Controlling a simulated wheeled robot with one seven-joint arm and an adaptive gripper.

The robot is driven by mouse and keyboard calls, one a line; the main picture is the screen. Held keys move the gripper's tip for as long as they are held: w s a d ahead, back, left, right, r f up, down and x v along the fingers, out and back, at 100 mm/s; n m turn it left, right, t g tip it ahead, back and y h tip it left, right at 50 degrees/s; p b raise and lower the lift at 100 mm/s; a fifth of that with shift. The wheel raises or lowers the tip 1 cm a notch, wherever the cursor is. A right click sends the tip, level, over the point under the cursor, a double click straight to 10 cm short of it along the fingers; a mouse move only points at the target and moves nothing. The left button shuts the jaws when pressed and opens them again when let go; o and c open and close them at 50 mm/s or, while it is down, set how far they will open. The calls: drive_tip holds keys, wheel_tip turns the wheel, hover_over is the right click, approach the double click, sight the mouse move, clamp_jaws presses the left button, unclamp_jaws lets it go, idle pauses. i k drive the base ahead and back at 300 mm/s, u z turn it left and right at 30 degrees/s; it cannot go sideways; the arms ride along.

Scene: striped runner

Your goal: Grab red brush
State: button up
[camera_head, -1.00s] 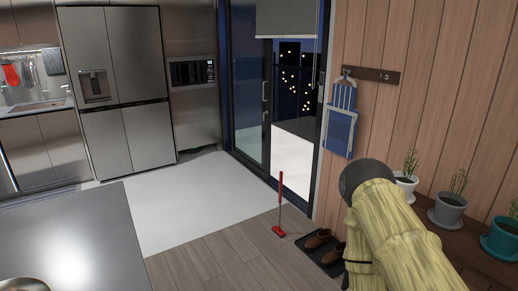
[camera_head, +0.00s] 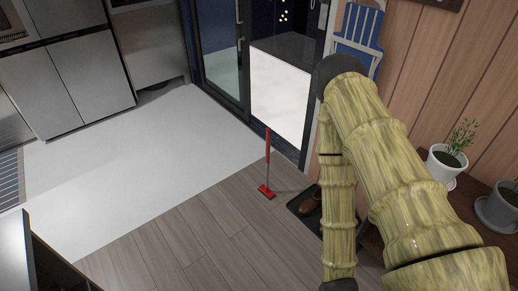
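The red brush (camera_head: 267,163) stands upright on the wooden floor near the glass door. It has a red grip at the top, a thin shaft and a red head (camera_head: 266,191) on the floor. My arm fills the right side of the head view, to the right of the brush and apart from it. My gripper is not in view; the arm runs out of the picture at the bottom.
A dark mat (camera_head: 303,208) with brown shoes (camera_head: 311,201) lies right of the brush, partly behind my arm. Potted plants (camera_head: 447,158) stand on a wooden bench at right. A counter edge (camera_head: 32,262) is at lower left. The floor (camera_head: 180,235) before the brush is clear.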

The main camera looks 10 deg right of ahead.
sight(264, 190)
drive_tip(key=i, duration=1.85)
drive_tip(key=u, duration=2)
drive_tip(key=i, duration=0.95)
drive_tip(key=z, duration=2.85)
